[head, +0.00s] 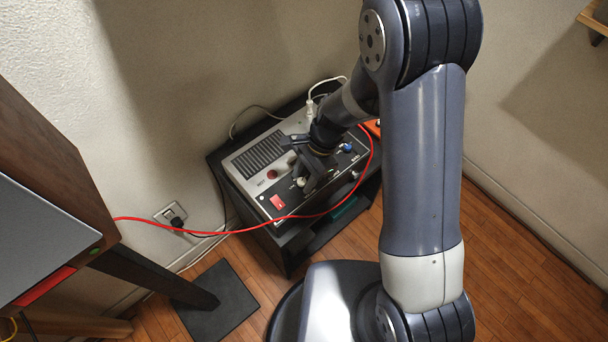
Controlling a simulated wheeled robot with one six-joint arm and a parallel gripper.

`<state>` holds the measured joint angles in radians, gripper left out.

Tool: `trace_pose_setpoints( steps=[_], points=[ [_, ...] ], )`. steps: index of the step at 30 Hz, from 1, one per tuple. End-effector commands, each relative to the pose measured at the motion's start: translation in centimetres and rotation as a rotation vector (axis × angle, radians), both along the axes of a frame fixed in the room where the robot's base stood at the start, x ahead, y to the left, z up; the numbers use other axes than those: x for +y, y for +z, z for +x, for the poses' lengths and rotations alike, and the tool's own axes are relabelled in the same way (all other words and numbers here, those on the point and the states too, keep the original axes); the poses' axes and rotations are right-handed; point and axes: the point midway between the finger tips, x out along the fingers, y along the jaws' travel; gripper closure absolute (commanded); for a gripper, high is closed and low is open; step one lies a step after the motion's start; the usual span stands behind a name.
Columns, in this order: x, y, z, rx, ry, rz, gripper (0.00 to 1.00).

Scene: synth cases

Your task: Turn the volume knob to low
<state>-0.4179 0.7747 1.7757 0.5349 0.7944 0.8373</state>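A grey and black control box (247,188) with a speaker grille sits on a small black stand. The labels are too small to read, so I cannot tell which knob is the volume knob. My arm and gripper hide part of the panel. I cannot tell whether the fingers touch a knob.
A red cable (240,229) loops across the front of the box and off to the left. A black stand (300,262) with an open shelf holds the box. A wall socket with a plug (175,217) is at left. A brown cabinet (40,160) stands at far left.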

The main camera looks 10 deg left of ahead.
Motion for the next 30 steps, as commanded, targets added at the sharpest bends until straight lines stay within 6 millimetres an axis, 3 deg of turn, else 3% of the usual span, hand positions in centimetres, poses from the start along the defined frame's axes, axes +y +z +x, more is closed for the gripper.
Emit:
trace_pose_setpoints(
  steps=[13,23,30],
  points=[
    [0.00,0.03,0.04,-0.001,0.000,0.001,0.99],
    [0.06,0.04,0.11,-0.001,0.040,0.001,1.00],
    [0.14,0.06,0.20,-0.001,0.186,0.000,1.00]
  ],
)
